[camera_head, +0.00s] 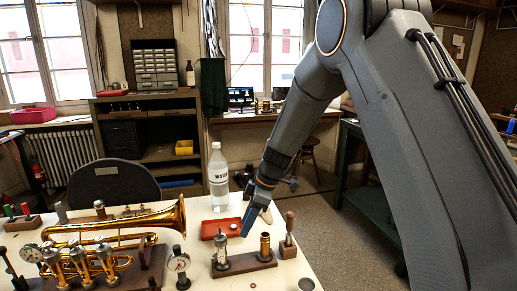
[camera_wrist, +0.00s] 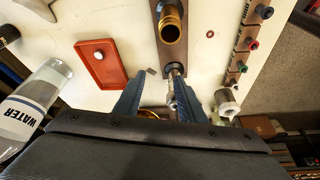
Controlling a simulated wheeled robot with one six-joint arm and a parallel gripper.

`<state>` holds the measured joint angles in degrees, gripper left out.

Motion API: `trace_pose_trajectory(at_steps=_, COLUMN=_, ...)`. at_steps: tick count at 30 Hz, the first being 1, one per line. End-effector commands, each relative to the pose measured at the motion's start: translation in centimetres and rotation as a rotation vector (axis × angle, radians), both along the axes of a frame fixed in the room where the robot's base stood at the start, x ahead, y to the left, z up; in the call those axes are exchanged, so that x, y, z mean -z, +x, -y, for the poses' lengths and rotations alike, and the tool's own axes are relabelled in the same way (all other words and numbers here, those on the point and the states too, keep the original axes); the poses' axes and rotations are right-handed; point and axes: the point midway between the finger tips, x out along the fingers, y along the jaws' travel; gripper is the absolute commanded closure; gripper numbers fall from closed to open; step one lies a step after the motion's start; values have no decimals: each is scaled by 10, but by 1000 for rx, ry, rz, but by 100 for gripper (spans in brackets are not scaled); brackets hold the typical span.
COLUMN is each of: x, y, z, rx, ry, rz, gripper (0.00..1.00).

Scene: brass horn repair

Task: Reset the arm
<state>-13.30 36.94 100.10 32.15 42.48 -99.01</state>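My gripper (camera_wrist: 157,82) shows in the wrist view with its two blue fingers apart and nothing clearly held between them. In the head view my gripper (camera_head: 246,232) hangs from my arm over the workbench, pointing down, close to the small red tray and the wooden block. A slim metal part (camera_wrist: 174,72) stands on the wooden block and shows in the gap between the fingertips; I cannot tell its distance from them. In the head view a silvery part (camera_head: 221,248) stands on the left end of the block, beside a brass cylinder (camera_head: 265,246).
The red tray (camera_head: 208,230) holds a small pale piece. A water bottle (camera_head: 218,175) stands behind it. A wooden-handled tool (camera_head: 289,228) stands at the right. Bare bench shows around the tray.

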Motion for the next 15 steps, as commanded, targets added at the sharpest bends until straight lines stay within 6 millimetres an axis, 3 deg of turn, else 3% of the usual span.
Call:
trace_pose_trajectory(at_steps=8, x=-6, y=-17, z=28, rx=135, ry=-39, rz=-41, gripper=63)
trace_pose_trajectory(at_steps=15, x=-13, y=-44, z=62, rx=322, ry=-91, rz=-91, gripper=63)
